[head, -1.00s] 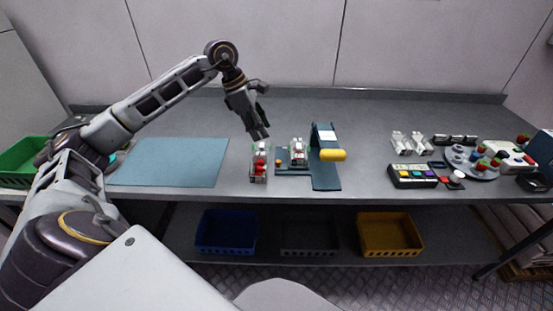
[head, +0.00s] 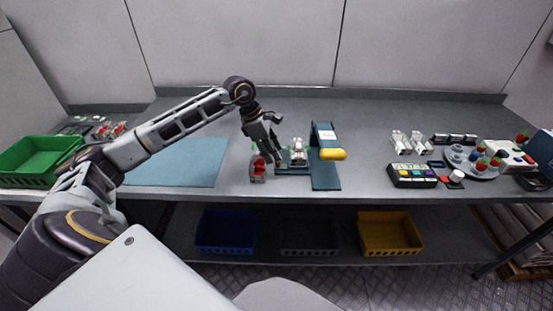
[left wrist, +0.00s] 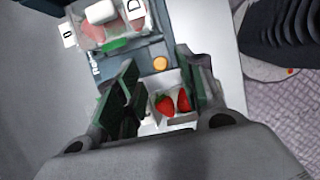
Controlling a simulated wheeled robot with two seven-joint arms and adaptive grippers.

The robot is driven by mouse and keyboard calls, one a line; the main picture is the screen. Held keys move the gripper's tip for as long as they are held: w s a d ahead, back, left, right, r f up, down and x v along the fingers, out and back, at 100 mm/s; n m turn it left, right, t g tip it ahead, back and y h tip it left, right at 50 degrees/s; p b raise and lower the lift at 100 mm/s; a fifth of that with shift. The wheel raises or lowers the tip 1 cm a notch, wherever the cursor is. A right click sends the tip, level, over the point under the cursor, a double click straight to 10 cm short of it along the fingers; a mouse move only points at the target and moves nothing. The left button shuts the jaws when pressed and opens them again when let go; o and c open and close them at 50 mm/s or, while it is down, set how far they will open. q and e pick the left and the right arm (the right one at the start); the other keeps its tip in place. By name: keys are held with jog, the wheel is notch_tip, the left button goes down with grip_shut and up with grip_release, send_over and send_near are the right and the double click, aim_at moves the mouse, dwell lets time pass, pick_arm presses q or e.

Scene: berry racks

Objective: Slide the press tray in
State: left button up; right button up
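The press (head: 324,172) is a dark blue stand with a yellow handle (head: 332,154) on its right. Its tray, with an orange knob at its left end, lies left of the press and carries a small white rack (head: 298,148). The tray (left wrist: 150,52) and its orange knob (left wrist: 160,63) show in the left wrist view. My left gripper (head: 272,162) points down over the knob end, partly hiding it. In the left wrist view its fingers (left wrist: 160,90) are apart with the knob ahead of them, not visibly held. My right gripper is in no view.
A rack with strawberries (head: 257,172) stands just left of the tray, close to my left gripper; strawberries (left wrist: 170,103) show between the fingers in the left wrist view. A blue mat (head: 175,165) lies left. A keypad (head: 412,177) and plate (head: 480,172) are right.

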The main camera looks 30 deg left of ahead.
pick_arm(q)
jog(key=shift+x, duration=1.95)
grip_shut()
